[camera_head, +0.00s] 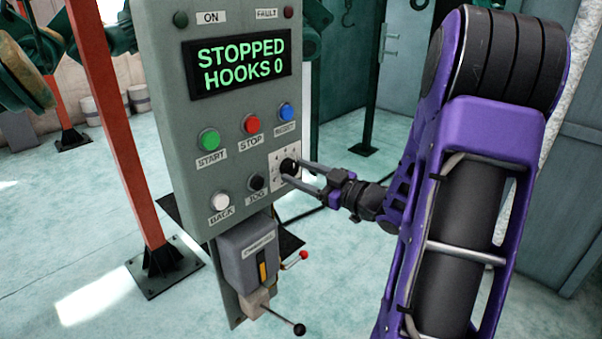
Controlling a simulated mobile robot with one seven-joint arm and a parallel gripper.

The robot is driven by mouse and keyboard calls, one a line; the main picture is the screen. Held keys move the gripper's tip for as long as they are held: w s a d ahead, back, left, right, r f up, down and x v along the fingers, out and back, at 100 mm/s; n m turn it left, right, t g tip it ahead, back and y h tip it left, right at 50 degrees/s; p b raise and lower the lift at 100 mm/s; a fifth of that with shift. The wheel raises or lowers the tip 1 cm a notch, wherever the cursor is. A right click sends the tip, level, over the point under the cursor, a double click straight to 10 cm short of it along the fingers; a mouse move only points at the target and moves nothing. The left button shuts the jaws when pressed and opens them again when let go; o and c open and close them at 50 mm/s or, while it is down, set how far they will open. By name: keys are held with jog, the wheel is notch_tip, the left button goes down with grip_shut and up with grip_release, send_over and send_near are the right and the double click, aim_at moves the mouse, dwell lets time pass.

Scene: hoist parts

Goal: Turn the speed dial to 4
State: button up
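The speed dial is a black knob (288,166) on a small white plate (277,183) at the right edge of the grey control panel (160,60). My gripper (291,172) reaches in from the right, with its two fingers at the knob, one above and one below. The fingertips look very close to the knob or touching it; I cannot tell whether they press on it. The numbers on the plate are too small to read, and the knob's pointer is hidden. The display (240,66) reads STOPPED, HOOKS 0.
Green START (209,140), red STOP (251,124), a blue button (286,112), white BACK (220,202) and black JOG (256,182) surround the dial's left side. Below hangs a grey box (249,254) with a black-knobbed lever (298,328) and a red-knobbed lever (303,255). An orange post (110,130) stands left.

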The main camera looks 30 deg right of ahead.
grip_shut()
jog(key=shift+f+n+b, duration=0.15)
jog(key=shift+n+b, duration=0.25)
jog(key=shift+b, duration=0.05)
jog(key=n+b, duration=0.2)
jog(key=b, duration=0.1)
jog(key=shift+n, duration=0.3)
jog(key=n+b, duration=0.4)
jog(key=shift+g+h, duration=0.3)
jog(key=shift+r+b, duration=0.2)
jog(key=shift+b, duration=0.1)
jog(key=shift+o, duration=2.1)
grip_release()
